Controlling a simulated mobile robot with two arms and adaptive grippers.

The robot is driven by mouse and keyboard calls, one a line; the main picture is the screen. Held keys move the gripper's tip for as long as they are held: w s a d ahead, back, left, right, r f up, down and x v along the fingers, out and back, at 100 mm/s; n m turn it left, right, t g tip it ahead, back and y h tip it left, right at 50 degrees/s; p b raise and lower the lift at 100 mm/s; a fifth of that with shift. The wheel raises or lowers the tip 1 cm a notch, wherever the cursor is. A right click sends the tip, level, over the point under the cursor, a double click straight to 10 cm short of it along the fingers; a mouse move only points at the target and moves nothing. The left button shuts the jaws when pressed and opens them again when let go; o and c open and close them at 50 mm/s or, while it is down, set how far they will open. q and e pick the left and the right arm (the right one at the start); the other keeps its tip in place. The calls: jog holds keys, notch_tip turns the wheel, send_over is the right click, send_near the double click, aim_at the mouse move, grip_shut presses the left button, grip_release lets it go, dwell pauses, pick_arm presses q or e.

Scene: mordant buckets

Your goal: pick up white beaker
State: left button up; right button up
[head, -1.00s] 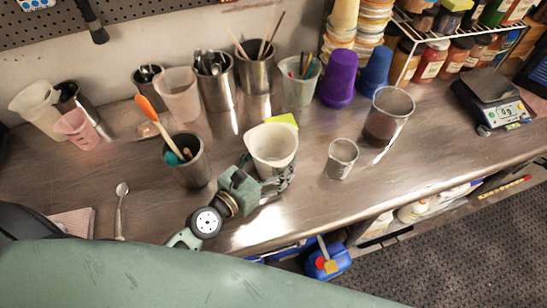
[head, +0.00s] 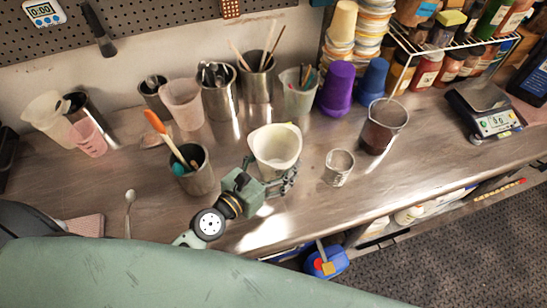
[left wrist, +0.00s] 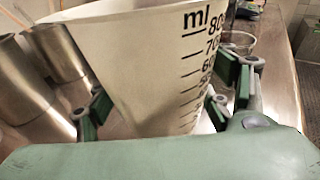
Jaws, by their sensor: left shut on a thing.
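The white beaker (head: 275,150) stands open end up near the middle of the counter in the head view. In the left wrist view the beaker (left wrist: 150,65) fills the middle, with a black "ml" scale on its side. My left gripper (head: 268,187) comes in from the front left and is shut around the beaker's lower body. Its green finger pads show on both sides of the beaker in the left wrist view (left wrist: 155,112). Whether the beaker's base touches the counter is hidden. My right gripper is not in view.
A metal cup (head: 195,172) with an orange spatula stands close left of the beaker. A small clear cup (head: 339,168) and a larger brown-filled cup (head: 383,126) are to the right. Metal canisters (head: 219,97) and a purple cup (head: 336,90) line the back.

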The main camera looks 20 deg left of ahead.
pick_arm(q)
jog(key=s+d+r+p, duration=0.4)
jog(key=d+r+p, duration=0.2)
jog(key=d, duration=0.3)
jog(key=shift+s+d+r, duration=0.25)
